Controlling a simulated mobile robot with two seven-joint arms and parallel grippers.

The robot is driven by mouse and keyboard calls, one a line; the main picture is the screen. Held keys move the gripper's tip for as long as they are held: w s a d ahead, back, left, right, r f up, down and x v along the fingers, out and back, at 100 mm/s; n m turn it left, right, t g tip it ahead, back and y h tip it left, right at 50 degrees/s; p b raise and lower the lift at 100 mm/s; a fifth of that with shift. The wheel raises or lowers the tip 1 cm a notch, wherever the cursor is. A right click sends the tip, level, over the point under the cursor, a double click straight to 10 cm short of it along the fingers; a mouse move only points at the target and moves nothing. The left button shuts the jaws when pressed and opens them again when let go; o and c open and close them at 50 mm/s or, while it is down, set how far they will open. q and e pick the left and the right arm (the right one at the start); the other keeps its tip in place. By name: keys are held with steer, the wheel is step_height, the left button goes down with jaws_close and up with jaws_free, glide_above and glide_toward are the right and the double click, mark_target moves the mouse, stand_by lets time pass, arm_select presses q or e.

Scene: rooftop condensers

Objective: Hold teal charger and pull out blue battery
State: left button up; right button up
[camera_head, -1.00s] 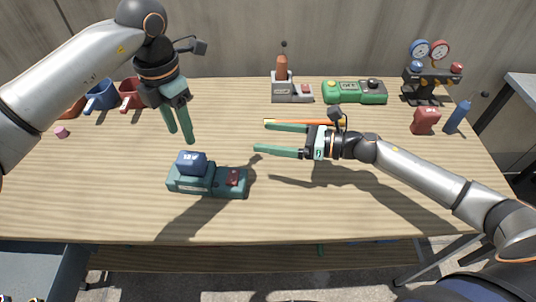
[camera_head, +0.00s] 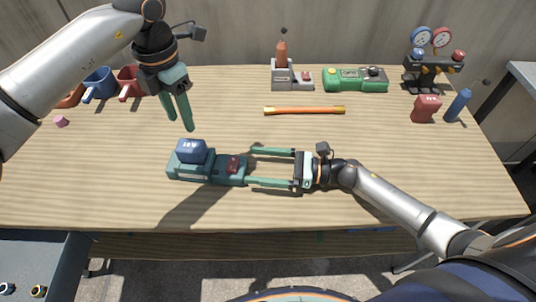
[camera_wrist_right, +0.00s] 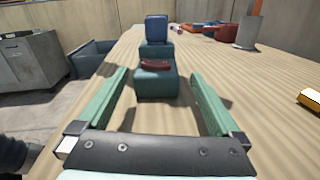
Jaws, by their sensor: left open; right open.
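The teal charger (camera_head: 208,177) sits on the wooden table at front centre-left, with a dark red part on its right end. The blue battery (camera_head: 191,151) stands seated on the charger's left part; both also show in the right wrist view, the charger (camera_wrist_right: 157,83) nearer and the battery (camera_wrist_right: 157,29) behind it. My right gripper (camera_head: 248,166) is open, low over the table, its fingers pointing at the charger's right end. In the right wrist view the charger lies ahead between the fingers, with gaps on both sides. My left gripper (camera_head: 180,128) is open and empty, above and behind the battery, fingers pointing down.
An orange bar (camera_head: 304,110) lies behind my right gripper. A grey charger with an orange item (camera_head: 284,75), a green case (camera_head: 355,79), a gauge stand (camera_head: 432,65), a red block (camera_head: 425,108) and a blue bottle (camera_head: 459,104) stand behind. Bins (camera_head: 99,84) are at back left.

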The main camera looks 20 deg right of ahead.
mark_target(239, 163)
steer(key=x, duration=0.5)
steer(key=shift+w+a, duration=0.2)
steer(key=shift+a, duration=0.15)
jaws_close()
stand_by(0.6)
stand_by(0.6)
